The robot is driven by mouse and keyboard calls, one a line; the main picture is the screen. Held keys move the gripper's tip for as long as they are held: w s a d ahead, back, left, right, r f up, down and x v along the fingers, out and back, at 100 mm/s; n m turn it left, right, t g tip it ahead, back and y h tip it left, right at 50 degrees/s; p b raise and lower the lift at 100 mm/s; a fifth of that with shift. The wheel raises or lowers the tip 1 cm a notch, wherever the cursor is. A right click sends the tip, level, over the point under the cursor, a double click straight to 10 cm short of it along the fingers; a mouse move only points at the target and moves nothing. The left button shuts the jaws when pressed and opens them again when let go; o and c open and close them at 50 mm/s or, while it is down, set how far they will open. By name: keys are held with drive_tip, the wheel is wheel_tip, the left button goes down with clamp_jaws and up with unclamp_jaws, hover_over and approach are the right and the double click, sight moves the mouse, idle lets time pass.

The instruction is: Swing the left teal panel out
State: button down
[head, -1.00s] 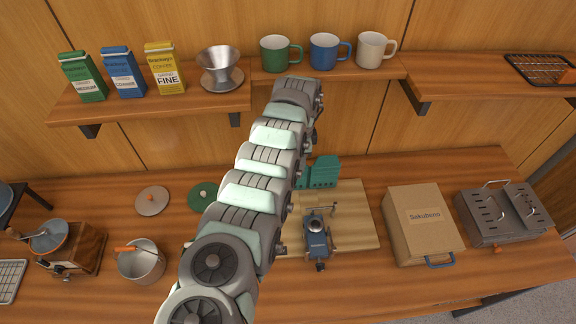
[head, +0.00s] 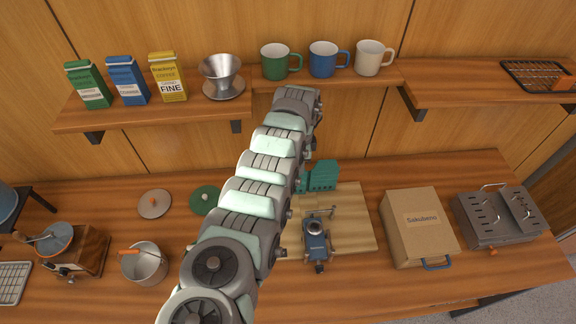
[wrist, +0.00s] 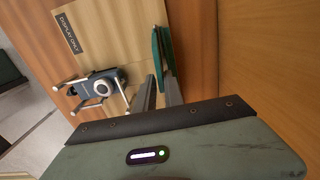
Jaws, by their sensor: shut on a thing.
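The teal panel (head: 321,176) stands upright on a pale wooden board behind a small stove with a blue body (head: 316,240). My arm covers its left part in the head view. In the wrist view the teal panel (wrist: 166,48) shows nearly edge-on, beside the stove (wrist: 98,88). My gripper (wrist: 161,88) is shut on the teal panel, with one dark finger on each side of its edge. In the head view the gripper is hidden behind my arm. Whether other panels join this one is hard to tell.
The pale board (head: 355,222) bears a "display only" label in the wrist view. A cardboard box (head: 420,225) and a grey metal stove (head: 497,215) stand to the right. A green lid (head: 204,199) and a pot (head: 144,262) lie left. Shelves with mugs hang above.

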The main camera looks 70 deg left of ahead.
drive_tip(key=shift+s+d+r+p, duration=0.2)
drive_tip(key=shift+s+d+p, duration=0.4)
drive_tip(key=shift+p, duration=1.95)
drive_tip(key=shift+w+d+f, duration=0.1)
drive_tip(key=shift+d+f, duration=0.05)
drive_tip(key=shift+f, duration=0.05)
drive_tip(key=shift+p, duration=0.3)
drive_tip(key=s+d+p, duration=0.1)
drive_tip(key=p, duration=0.2)
drive_tip(key=shift+s+d, duration=0.25)
drive_tip(key=shift+s, duration=0.1)
